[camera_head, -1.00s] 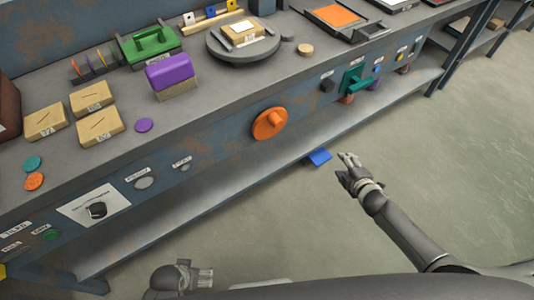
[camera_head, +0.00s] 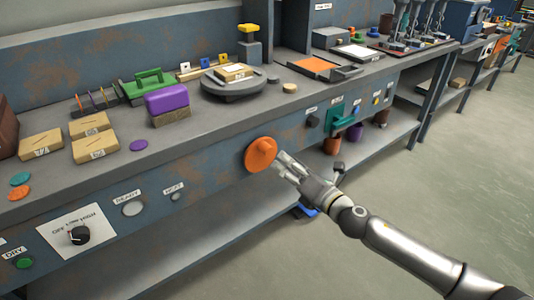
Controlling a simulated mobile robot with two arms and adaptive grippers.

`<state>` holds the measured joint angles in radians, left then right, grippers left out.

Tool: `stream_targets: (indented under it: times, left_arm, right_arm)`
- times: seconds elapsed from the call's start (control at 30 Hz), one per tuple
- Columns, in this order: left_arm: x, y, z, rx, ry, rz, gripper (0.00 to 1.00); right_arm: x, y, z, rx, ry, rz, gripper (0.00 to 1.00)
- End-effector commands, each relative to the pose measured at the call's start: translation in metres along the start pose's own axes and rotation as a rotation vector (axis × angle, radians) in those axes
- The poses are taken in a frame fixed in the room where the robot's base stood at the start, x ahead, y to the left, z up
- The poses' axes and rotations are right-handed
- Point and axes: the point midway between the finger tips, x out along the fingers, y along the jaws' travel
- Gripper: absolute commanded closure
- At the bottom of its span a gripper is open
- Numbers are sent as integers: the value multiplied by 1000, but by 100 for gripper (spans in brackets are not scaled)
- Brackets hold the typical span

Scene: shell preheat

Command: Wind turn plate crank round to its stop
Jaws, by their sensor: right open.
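The orange crank (camera_head: 261,155) is a round disc with a raised knob on the bench's front panel. The round grey turn plate (camera_head: 234,88) sits on the bench top above it, with a tan labelled box (camera_head: 234,73) on it. My right gripper (camera_head: 281,166) is open, with its fingers just right of the crank and pointing at it. I cannot tell whether a fingertip touches the disc. My left gripper is not in view.
The front panel also carries a dial (camera_head: 78,235), a green button (camera_head: 24,263) and a teal handle (camera_head: 345,117). A lower shelf (camera_head: 225,225) runs below; open floor lies right.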

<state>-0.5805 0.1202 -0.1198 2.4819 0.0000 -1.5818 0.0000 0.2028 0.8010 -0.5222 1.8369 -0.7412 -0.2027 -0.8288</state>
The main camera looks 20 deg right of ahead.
Motion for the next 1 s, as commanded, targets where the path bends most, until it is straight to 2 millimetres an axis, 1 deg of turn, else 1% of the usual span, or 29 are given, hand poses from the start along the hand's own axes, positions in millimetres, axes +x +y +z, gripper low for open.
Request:
stream_targets:
  times: [0.03, 0.3, 0.53, 0.7, 1.0]
  left_arm:
    - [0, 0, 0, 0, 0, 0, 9]
    - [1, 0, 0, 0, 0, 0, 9]
    - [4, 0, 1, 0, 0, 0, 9]
    - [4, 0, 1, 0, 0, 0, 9]
    - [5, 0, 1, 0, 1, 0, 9]
  right_arm:
    - [8, 1, 1, 1, -2, 2, 51]
    - [48, 0, 0, 3, -2, 0, 51]
    - [77, -1, 0, 2, -1, 0, 51]
    - [89, 0, 0, 3, 0, 0, 51]
    - [92, 0, 0, 3, 1, -1, 51]
